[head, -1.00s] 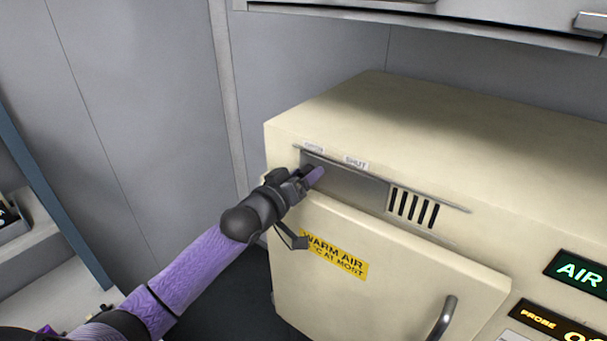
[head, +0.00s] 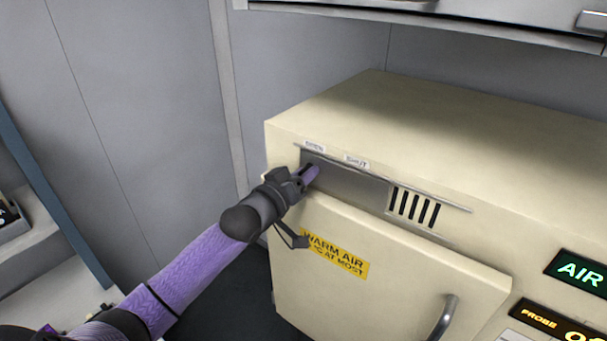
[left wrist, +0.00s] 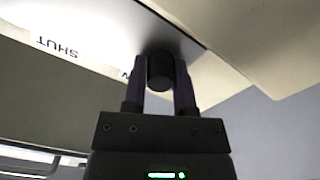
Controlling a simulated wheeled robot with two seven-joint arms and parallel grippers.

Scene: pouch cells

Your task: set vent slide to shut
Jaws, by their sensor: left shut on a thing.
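The vent slide (head: 351,186) is a grey metal plate in a slot on the front of a cream cabinet. A label reading OPEN (head: 314,147) is above its left end, and a label reading SHUT (head: 357,161) is to the right. My left gripper (head: 311,174) is at the slide's left end, below the OPEN label. In the left wrist view its two fingers are closed on a dark round knob (left wrist: 160,72) on the slide. Dark vent slots (head: 413,208) show uncovered to the right of the plate. My right gripper is not in view.
The cabinet door (head: 390,285) below has a yellow WARM AIR label (head: 335,254) and a metal handle (head: 443,318). Lit AIR (head: 579,271) and PROBE (head: 540,317) displays are at the right. A shelf edge (head: 480,30) overhangs above the cabinet.

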